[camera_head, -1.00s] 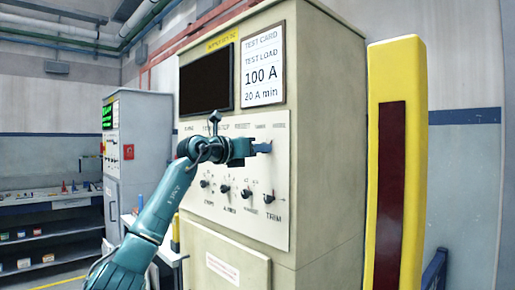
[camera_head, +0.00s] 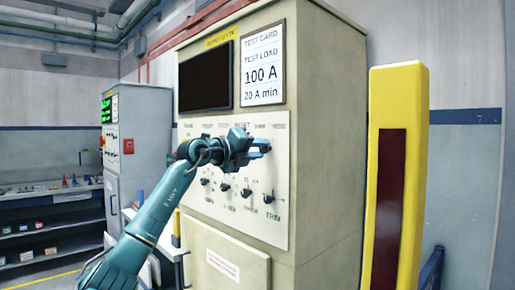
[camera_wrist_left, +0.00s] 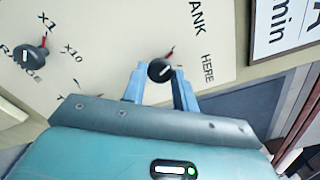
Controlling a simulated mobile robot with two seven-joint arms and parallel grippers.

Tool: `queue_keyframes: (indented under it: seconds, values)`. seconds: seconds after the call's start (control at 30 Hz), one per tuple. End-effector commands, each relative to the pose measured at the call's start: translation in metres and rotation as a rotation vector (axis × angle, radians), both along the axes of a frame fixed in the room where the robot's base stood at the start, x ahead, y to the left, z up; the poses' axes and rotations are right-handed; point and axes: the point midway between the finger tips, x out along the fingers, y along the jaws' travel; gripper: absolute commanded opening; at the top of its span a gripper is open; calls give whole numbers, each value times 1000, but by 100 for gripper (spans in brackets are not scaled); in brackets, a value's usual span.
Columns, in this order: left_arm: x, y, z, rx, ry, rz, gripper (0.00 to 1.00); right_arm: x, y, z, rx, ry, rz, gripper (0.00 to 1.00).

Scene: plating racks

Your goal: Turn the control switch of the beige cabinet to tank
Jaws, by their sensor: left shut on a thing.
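The beige cabinet (camera_head: 320,180) stands in the middle of the head view, with a pale control panel on its front. My left gripper (camera_head: 260,147) is at the upper right part of this panel and hides the control switch there. In the left wrist view the control switch (camera_wrist_left: 160,70) is a black round knob with a white mark and a red pointer. My left gripper (camera_wrist_left: 160,82) has its two blue fingers on either side of this knob, shut on it. The pointer tilts up and right, towards the lettering ending "ANK"; "HERE" is farther right. My right gripper is not in view.
Several other black knobs, one being a range knob (camera_wrist_left: 30,54), sit on the panel. A yellow post (camera_head: 398,90) stands close at the right. A grey cabinet (camera_head: 145,140) and shelves (camera_head: 45,240) are at the left.

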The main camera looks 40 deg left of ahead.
Motion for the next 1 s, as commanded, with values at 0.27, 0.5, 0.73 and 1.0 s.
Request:
queue_keyframes:
  seconds: [0.27, 0.5, 0.73, 1.0]
  values:
    - [0, 0, 1, -91, 6, 0, 6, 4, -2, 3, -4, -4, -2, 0]
    - [0, 0, 1, -111, 8, 0, 6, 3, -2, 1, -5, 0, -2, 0]
    - [0, 0, 1, -112, 8, 0, 6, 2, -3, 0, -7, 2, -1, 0]
    - [0, 0, 1, -110, 8, 0, 47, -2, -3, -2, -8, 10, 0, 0]
